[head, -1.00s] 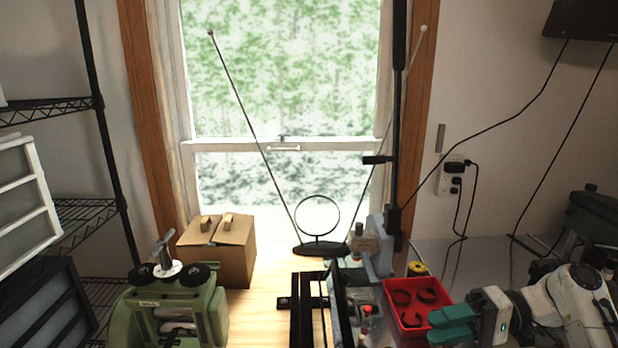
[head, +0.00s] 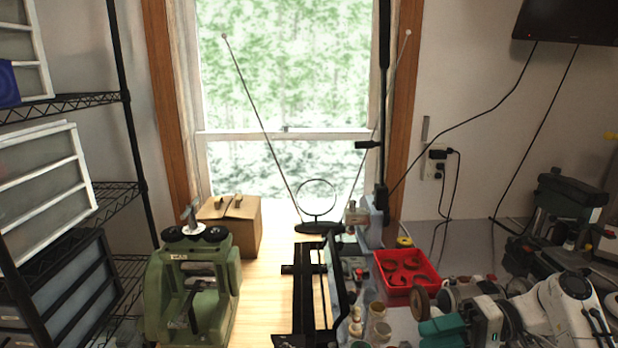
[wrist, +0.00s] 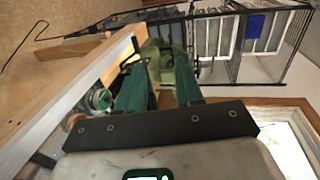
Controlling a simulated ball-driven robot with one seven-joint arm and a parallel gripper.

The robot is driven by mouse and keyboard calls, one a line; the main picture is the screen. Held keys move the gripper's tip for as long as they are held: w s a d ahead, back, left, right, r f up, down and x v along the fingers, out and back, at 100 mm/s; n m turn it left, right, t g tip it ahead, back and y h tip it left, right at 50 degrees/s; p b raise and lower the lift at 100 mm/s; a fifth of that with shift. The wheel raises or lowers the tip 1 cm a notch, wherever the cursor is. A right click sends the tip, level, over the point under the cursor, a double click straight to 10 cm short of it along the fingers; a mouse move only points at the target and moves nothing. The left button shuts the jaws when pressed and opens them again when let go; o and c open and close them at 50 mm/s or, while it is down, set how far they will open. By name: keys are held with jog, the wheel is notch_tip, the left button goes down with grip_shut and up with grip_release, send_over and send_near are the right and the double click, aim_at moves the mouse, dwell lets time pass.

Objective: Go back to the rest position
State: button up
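My gripper (head: 432,332), with teal fingers on a white and grey wrist, is at the lower right of the head view. It appears in front of the cluttered bench, below the red bin (head: 407,283). In the wrist view my gripper (wrist: 160,65) has its two teal fingers apart with a gap between them and nothing held. The green machine (wrist: 168,62) shows beyond the fingertips. My arm reaches in from the right side of the head view.
A wire shelf (head: 118,190) is at far left. A black rail frame (head: 312,290), small jars (head: 378,330) and a dark green machine (head: 565,215) are on the bench. An antenna (head: 318,227) stands by the window.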

jog(key=s+a+f+t+h+b, duration=0.15)
jog(key=s+f, duration=0.25)
jog(key=f, duration=0.5)
jog(key=s+a+f+h+b, duration=0.25)
jog(key=s+f, duration=0.25)
jog(key=f, duration=0.3)
jog(key=s+a+f+t+h+b, duration=0.1)
jog(key=s+a+f+h+b, duration=0.2)
jog(key=f, duration=0.6)
jog(key=s+d+f+h, duration=0.2)
jog(key=s+d+h, duration=0.1)
jog(key=s, duration=0.4)
jog(key=s+d+f+h+b, duration=0.1)
jog(key=s+d+f+h, duration=0.1)
jog(key=s+d, duration=0.3)
jog(key=s+d+f+h+b, duration=0.1)
jog(key=s+d+f+h, duration=0.1)
jog(key=s, duration=0.8)
jog(key=d+g+h, duration=0.1)
jog(key=d, duration=0.1)
jog(key=shift+s+d+f+m+h, duration=0.15)
jog(key=shift+d+f+m+h, duration=0.15)
jog(key=shift+m+h, duration=0.1)
jog(key=shift+a, duration=0.1)
